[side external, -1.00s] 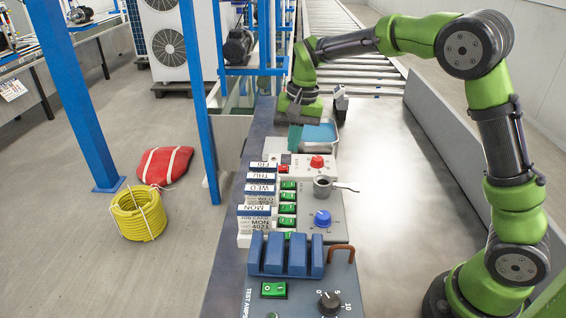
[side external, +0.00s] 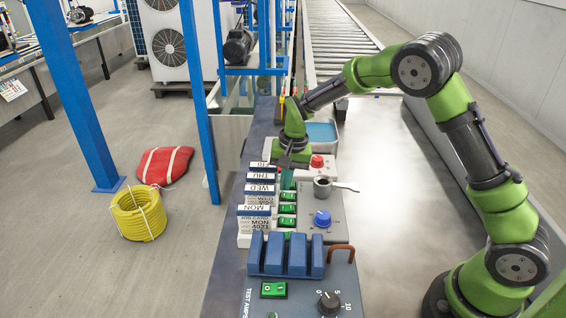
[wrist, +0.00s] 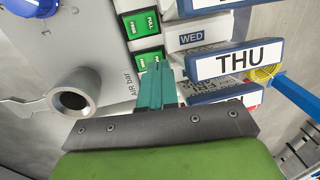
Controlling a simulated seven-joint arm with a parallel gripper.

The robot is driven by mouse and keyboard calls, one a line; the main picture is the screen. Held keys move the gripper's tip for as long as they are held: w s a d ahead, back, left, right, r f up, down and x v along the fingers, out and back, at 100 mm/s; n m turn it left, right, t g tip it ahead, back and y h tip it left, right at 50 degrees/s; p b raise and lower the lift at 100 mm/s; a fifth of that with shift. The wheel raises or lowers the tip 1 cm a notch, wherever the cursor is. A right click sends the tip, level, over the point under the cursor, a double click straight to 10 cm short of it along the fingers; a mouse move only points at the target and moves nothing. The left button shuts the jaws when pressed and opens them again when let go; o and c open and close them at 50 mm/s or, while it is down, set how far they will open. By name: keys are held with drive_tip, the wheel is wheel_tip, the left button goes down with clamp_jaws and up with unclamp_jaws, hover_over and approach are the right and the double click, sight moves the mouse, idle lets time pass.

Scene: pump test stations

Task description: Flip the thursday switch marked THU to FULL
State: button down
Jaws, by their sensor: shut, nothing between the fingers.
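My gripper (side external: 288,184) is shut and empty, its teal fingers pointing down at the row of green switches on the grey panel. In the wrist view the fingertips (wrist: 156,70) overlap the near part of a green rocker switch (wrist: 146,55); I cannot tell whether they touch it. Another green switch (wrist: 143,23) beyond it shows the words FULL and PRIM. The card marked THU (wrist: 240,60) stands beside the row, and it also shows in the side view (side external: 259,177). The fingers hide part of the nearer switch, and its setting is unclear.
A metal cup with a handle (wrist: 72,98) stands beside the switches. A blue knob (side external: 322,218), a red knob (side external: 317,161) and a blue tray (side external: 321,133) are close by. A card marked WED (side external: 260,189) is beside THU. The bench right of the panel is clear.

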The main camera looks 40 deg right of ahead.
sight(288, 196)
drive_tip(key=shift+w+f, duration=0.1)
drive_tip(key=shift+f, duration=0.9)
drive_tip(key=shift+a, duration=0.1)
drive_tip(key=shift+w+f+g, duration=0.1)
drive_tip(key=shift+f+g, duration=0.15)
drive_tip(key=shift+g, duration=0.05)
drive_tip(key=shift+h, duration=0.3)
